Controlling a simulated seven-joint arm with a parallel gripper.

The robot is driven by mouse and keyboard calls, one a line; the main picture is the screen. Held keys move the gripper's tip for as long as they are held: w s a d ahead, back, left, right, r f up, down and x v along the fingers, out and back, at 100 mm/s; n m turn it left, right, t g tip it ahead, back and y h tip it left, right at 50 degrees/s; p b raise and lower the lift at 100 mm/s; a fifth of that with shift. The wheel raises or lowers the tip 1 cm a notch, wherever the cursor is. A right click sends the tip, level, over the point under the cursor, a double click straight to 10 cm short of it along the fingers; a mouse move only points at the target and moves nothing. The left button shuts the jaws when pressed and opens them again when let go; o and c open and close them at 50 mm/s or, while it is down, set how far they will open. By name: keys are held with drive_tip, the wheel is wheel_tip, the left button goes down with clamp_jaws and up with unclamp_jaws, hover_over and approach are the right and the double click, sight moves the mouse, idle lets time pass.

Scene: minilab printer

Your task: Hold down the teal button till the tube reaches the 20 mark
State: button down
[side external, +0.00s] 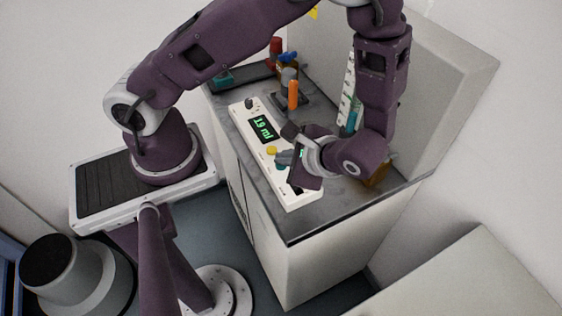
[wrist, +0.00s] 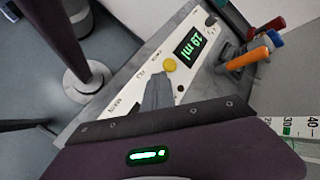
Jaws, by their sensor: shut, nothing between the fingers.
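A white control panel (side external: 250,120) lies on the counter. Its green display (side external: 262,130) reads 19 ml, also in the wrist view (wrist: 194,42). My shut, empty gripper (side external: 281,157) points down at the panel beside the yellow button. A sliver of the teal button (side external: 281,167) shows just under my fingertips; I cannot tell how far it is pressed. In the wrist view my fingers (wrist: 157,78) hide it, near the FILL label. The marked tube (side external: 349,95) stands behind my forearm with teal liquid low in it. Its scale shows at the wrist view's right edge (wrist: 300,128); the liquid level is unclear.
A yellow button (side external: 271,150) sits close to my fingertips, and also shows in the wrist view (wrist: 169,65). A black knob (side external: 249,102) is at the panel's far end. The counter's front corner (side external: 300,228) is clear.

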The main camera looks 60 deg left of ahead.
drive_tip(key=shift+r, duration=0.85)
drive_tip(key=shift+r, duration=2.5)
wheel_tip(320, 180, up, 10)
drive_tip(key=n+t+h, duration=0.1)
drive_tip(key=n+h, duration=0.3)
drive_tip(key=h, duration=0.1)
hover_over(284, 168)
drive_tip(key=s, duration=0.2)
drive_tip(key=s+r+n+t+h, duration=0.2)
drive_tip(key=s+r+t+h, duration=0.2)
drive_tip(key=r, duration=0.4)
drive_tip(key=s+t, duration=0.1)
drive_tip(key=t, duration=0.1)
drive_tip(key=shift+n+t, duration=0.3)
